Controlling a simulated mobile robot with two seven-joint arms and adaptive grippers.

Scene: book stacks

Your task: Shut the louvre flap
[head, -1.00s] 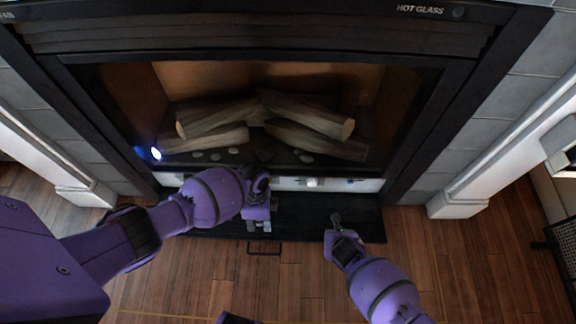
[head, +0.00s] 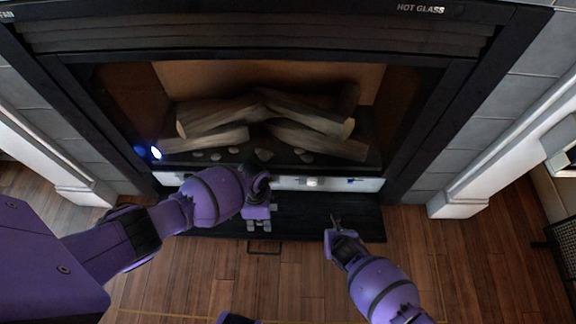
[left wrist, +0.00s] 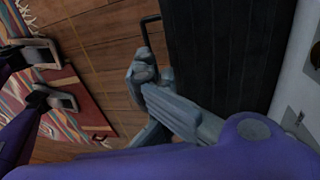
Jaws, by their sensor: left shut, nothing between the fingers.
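The louvre flap (head: 308,216) is a black panel lying folded down in front of the fireplace's lower opening. A thin black wire handle (head: 264,250) sticks out from its front edge. In the left wrist view the flap (left wrist: 222,50) is a dark ribbed panel and the handle (left wrist: 148,30) shows at its edge. My left gripper (head: 259,226) is shut and empty, over the flap's left half close to the handle; it shows grey in the left wrist view (left wrist: 143,76). I cannot tell if it touches the flap. My right gripper (head: 337,222) is over the flap's right part; its jaw state is unclear.
Above the flap is a pale control strip (head: 312,183) with a white knob. The fireplace glass with logs (head: 270,120) stands behind. White pilasters flank it. A patterned rug (left wrist: 70,120) shows in the left wrist view.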

